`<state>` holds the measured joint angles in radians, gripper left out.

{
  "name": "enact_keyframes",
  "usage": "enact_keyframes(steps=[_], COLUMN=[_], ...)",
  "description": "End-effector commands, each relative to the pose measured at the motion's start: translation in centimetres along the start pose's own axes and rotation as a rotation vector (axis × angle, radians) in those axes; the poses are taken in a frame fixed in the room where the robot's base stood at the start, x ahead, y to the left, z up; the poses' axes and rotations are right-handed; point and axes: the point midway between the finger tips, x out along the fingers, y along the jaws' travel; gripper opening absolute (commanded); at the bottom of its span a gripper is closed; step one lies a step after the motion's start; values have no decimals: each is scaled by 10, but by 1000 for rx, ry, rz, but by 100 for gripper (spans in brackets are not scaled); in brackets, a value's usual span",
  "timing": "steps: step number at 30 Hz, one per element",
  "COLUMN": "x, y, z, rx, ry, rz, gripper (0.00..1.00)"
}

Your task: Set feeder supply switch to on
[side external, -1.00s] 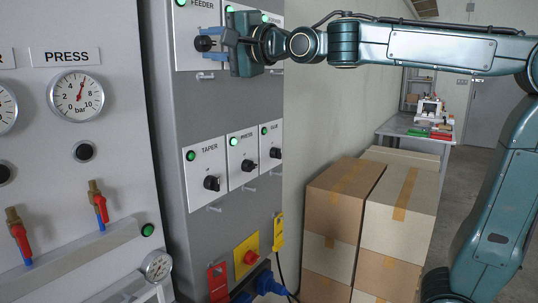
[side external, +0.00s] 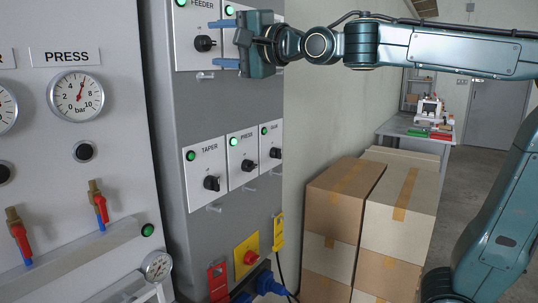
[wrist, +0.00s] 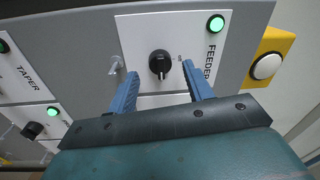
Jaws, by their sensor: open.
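The feeder switch is a black rotary knob (side external: 204,43) on a white plate labelled FEEDER, high on the grey cabinet. In the wrist view the knob (wrist: 160,62) has its pointer towards the plate's right side, as the label reads. The feeder lamp (wrist: 216,24) glows green; it also shows at the top of the side view (side external: 181,3). My gripper (side external: 214,43) is open, its blue fingers apart above and below knob height. In the wrist view my gripper's fingertips (wrist: 161,74) stand on either side just short of the knob, with nothing between them.
A clear peg (wrist: 115,66) sticks out beside the feeder plate. A red-on-yellow switch (side external: 250,257) is lower down. Cardboard boxes (side external: 340,205) stand to the right.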

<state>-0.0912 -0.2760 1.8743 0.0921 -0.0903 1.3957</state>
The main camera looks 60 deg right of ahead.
Motion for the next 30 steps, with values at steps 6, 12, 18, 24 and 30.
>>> enact_keyframes(steps=[6, 12, 18, 24, 30], x=[-28, -54, -79, -99, -111], y=[-1, -1, -1, -1, 0], z=[0, 0, 1, 1, 0], rx=[0, 1, 1, 0, 0], ry=[0, -1, -2, -2, -1], rz=[-2, -2, -3, -2, 0], gripper=[51, 51, 51, 51, 51])
